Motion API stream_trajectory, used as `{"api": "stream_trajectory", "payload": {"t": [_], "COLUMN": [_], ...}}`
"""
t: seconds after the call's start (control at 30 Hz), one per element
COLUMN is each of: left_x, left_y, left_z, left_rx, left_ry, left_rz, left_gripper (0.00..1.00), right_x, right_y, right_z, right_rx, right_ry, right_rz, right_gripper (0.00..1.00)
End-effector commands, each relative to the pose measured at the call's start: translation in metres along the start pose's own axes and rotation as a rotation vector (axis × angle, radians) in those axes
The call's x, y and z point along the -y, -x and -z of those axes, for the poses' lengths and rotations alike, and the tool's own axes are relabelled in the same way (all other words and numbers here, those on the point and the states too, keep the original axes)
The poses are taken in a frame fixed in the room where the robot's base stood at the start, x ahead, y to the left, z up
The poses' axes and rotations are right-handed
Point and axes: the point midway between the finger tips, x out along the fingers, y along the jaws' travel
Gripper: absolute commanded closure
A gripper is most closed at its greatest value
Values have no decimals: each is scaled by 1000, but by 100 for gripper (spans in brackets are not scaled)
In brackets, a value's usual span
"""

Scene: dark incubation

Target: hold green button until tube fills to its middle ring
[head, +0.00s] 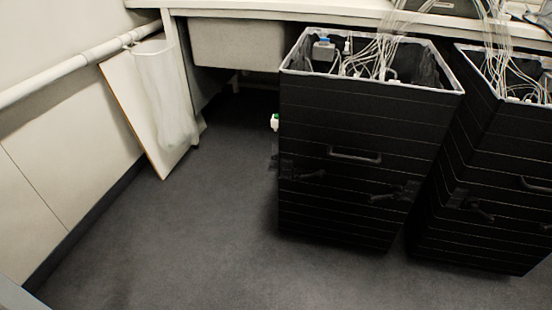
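No tube with rings can be made out in the head view. Neither of my grippers is in view.
A tall black box (335,215) with an open top full of cables stands at centre right, and a second black box (490,235) stands right of it. A white bench (240,12) runs behind. A board (125,85) leans at the left wall. The grey floor (190,240) in front is clear.

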Motion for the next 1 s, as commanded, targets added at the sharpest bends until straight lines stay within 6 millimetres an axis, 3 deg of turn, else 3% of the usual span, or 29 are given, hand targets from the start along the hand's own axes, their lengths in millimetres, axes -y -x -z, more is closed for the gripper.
{"api": "stream_trajectory", "payload": {"t": [0.37, 0.57, 1.0], "left_x": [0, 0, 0], "left_y": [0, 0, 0], "left_z": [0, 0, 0], "left_rx": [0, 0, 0], "left_ry": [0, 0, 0], "left_rz": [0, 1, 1], "left_gripper": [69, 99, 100], "right_x": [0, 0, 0], "right_y": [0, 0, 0], "right_z": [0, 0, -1], "right_rx": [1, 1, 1], "right_ry": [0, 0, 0], "right_rz": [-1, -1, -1], "right_gripper": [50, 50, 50]}}
